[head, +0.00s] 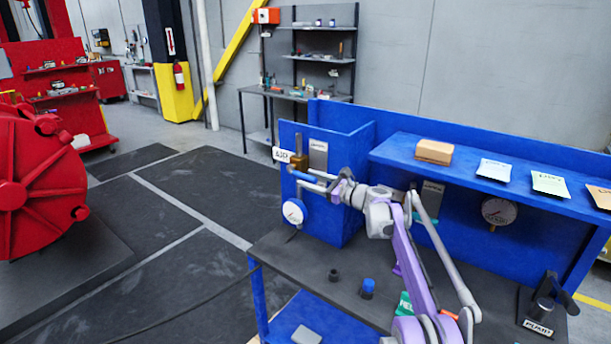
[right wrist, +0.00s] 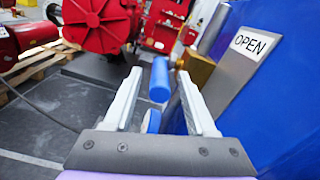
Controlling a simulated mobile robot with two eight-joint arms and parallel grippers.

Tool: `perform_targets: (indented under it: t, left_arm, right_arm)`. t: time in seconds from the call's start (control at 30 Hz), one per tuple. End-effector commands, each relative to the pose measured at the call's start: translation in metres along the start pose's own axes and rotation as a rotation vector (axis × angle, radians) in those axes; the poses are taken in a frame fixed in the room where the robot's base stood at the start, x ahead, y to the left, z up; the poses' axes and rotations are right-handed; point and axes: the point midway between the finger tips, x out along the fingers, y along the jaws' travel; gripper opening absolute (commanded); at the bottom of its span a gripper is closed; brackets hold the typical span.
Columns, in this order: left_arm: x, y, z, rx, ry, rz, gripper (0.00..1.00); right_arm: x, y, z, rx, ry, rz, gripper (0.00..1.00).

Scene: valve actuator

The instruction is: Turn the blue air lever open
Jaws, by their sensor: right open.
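The blue air lever (right wrist: 160,80) shows in the right wrist view as a blue cylindrical handle, in the gap between my right gripper's (right wrist: 159,88) two fingers. The fingers stand apart, and I cannot tell whether either touches the lever. The brass valve body (right wrist: 198,68) is just right of the lever, beside a plate marked OPEN (right wrist: 252,44). In the head view the brass valve (head: 299,161) sits on the blue panel near the AIR label (head: 281,154), with my right gripper (head: 308,181) just below it. My left gripper is not in view.
A round gauge (head: 294,211) is mounted just below the gripper. The bench top (head: 300,262) holds a blue-capped part (head: 367,288) and a small black part (head: 333,275). A blue shelf (head: 470,169) is to the right. Open floor lies left of the bench.

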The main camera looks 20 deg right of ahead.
Motion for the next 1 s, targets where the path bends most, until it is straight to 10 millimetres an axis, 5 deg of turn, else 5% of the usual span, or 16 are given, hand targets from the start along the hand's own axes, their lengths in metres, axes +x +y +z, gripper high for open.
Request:
perform_targets:
  t: [0.47, 0.8, 1.0]
  left_arm:
    - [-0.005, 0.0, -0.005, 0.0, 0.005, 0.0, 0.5]
    - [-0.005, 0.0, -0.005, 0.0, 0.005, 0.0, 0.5]
    - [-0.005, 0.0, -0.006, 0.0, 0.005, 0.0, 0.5]
  right_arm:
    - [0.018, 0.0, 0.0, -0.001, 0.001, 0.0, 0.56]
    - [0.018, 0.0, 0.0, -0.001, 0.001, 0.0, 0.0]
    - [0.018, 0.0, 0.0, -0.001, 0.001, 0.0, 0.0]
